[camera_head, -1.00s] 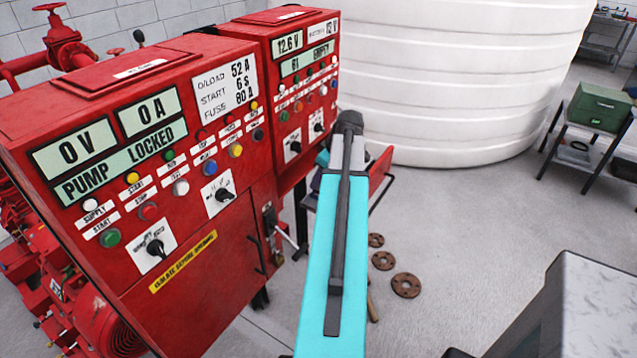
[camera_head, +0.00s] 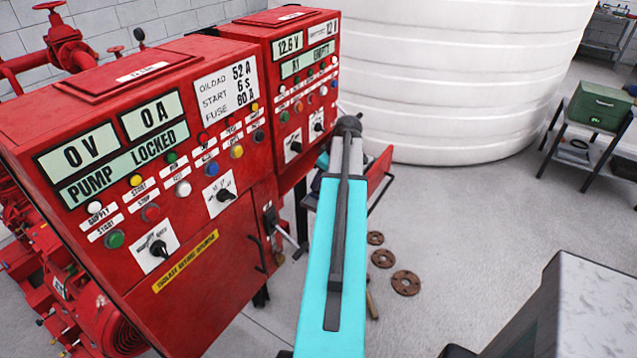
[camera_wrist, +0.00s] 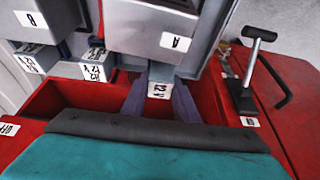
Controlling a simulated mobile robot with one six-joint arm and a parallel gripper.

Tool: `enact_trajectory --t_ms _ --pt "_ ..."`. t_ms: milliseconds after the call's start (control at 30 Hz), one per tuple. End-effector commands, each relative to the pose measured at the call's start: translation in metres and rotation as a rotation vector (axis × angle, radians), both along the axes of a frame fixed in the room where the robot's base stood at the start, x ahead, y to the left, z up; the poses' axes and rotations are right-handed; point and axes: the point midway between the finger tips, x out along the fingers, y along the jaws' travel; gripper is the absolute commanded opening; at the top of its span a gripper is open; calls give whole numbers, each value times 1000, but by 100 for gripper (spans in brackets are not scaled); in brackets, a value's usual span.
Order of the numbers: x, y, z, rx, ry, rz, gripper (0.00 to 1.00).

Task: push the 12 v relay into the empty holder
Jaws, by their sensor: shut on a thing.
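In the wrist view, my gripper (camera_wrist: 160,98) has its two dark purple fingers closed around a small pale block, the relay (camera_wrist: 158,91). Its label ends in V, but the digits are blurred. The relay sits just under a grey box marked A (camera_wrist: 168,40), at its lower edge. I cannot tell whether it touches the box or how far in it is. In the head view, my arm hides the relay and most of the gripper.
Left of box A in the wrist view are a grey box marked B (camera_wrist: 38,20) and labelled blocks (camera_wrist: 94,66) below. A red tray (camera_wrist: 62,97) lies under them. A black T-handle (camera_wrist: 254,60) stands at right. The red pump panel (camera_head: 130,215) is left of my arm.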

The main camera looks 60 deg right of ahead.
Motion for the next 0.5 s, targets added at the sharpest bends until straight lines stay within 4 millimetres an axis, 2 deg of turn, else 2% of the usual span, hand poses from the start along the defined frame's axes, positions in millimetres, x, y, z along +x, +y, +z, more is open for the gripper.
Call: enact_trajectory --t_ms 200,500 --pt "0 0 -12 0 0 -1 0" --pt "0 0 -14 0 0 0 0"
